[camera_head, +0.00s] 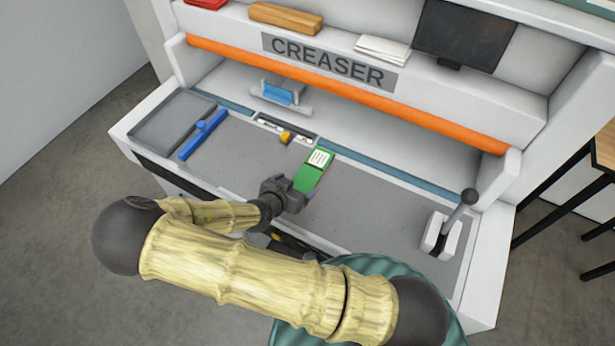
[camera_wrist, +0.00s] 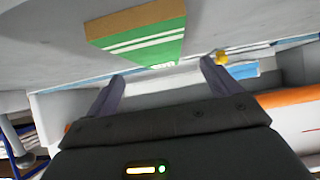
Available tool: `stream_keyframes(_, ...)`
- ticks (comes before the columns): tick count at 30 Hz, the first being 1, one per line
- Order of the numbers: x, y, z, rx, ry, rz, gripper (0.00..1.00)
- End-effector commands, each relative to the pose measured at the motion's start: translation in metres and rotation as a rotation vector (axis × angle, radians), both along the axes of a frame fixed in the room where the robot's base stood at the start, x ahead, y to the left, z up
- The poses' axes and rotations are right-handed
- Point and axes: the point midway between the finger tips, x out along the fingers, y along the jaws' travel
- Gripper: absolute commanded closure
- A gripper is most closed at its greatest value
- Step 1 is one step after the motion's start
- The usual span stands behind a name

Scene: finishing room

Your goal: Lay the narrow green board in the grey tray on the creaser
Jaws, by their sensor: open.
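The green board (camera_head: 308,180) lies on the creaser's grey bed, with a white printed patch at its far end. It also shows in the wrist view (camera_wrist: 150,48), with white stripes and a tan end. My gripper (camera_head: 301,190) is open at the board's near end, and its fingers (camera_wrist: 162,70) stand apart. I cannot tell whether they touch the board. The shallow grey tray (camera_head: 158,137) is at the left end of the bed and looks empty.
A blue bar (camera_head: 203,135) lies just right of the tray. A narrow holder with a yellow knob (camera_head: 286,136) and a blue block (camera_head: 278,94) are behind the board. A lever (camera_head: 459,208) stands at the right. An orange rail (camera_head: 340,93) spans above; the bed right of the board is clear.

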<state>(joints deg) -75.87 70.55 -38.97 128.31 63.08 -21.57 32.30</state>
Motion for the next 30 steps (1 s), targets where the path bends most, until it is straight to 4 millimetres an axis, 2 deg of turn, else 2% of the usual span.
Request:
stream_keyframes(5,0.004,-0.005,-0.001,-0.001,0.000,-0.003,0.11)
stream_keyframes(9,0.015,-0.015,-0.006,-0.004,0.001,-0.004,0.11)
stream_keyframes(16,0.034,-0.028,-0.024,-0.002,0.001,-0.001,0.11)
stream_keyframes(30,0.035,-0.028,-0.026,0.000,0.000,-0.001,0.11)
